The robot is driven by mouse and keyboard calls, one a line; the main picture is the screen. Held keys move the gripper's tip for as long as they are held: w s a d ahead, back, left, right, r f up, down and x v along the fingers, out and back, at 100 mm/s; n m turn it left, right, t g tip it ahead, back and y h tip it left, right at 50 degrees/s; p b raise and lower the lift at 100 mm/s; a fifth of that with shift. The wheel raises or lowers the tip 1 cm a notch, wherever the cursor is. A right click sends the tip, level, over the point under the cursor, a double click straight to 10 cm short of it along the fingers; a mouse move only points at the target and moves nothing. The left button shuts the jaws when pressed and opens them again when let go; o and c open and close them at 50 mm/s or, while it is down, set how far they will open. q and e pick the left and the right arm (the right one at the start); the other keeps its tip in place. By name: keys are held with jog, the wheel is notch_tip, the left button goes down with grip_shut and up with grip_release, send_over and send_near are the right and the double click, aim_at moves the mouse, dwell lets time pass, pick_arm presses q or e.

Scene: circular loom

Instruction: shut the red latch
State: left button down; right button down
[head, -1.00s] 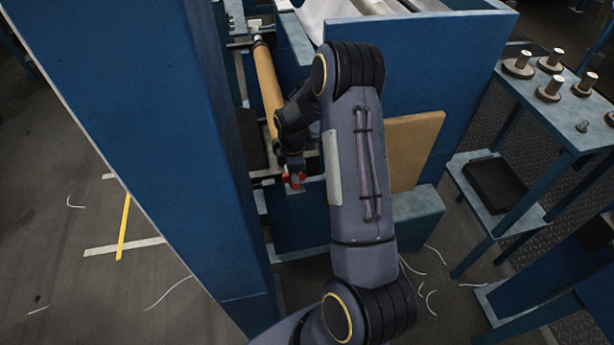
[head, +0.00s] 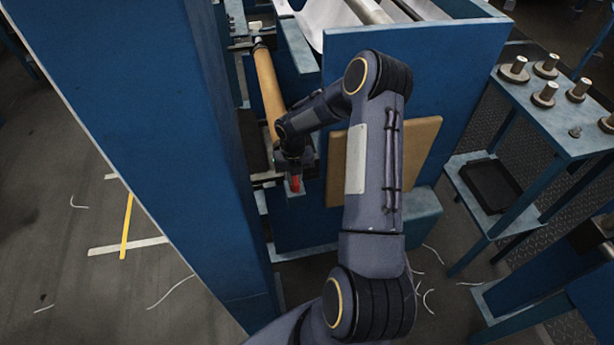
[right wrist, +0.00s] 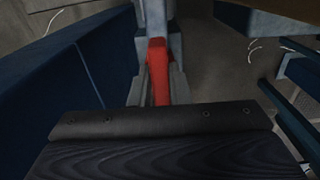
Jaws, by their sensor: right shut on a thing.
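The red latch (head: 295,183) is at the near end of the tan roller (head: 268,92), in the gap of the blue loom frame. My right gripper (head: 293,176) reaches down over it, and the fingertips are mostly hidden by the wrist in the head view. In the right wrist view the red latch (right wrist: 158,72) lies between the two grey fingers of my right gripper (right wrist: 154,50), which are shut on it. The latch's pivot is hidden there. My left gripper is not in view.
A tall blue upright (head: 150,130) stands close on the left of my right arm. A blue side panel (head: 430,90) and a tan board (head: 415,155) are on the right. A blue stand (head: 530,110) with several metal spindles is further right.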

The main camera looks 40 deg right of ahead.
jog(key=c, duration=1.4)
grip_release()
jog(key=shift+o, duration=0.2)
notch_tip(320, 180, up, 7)
jog(key=p, duration=0.5)
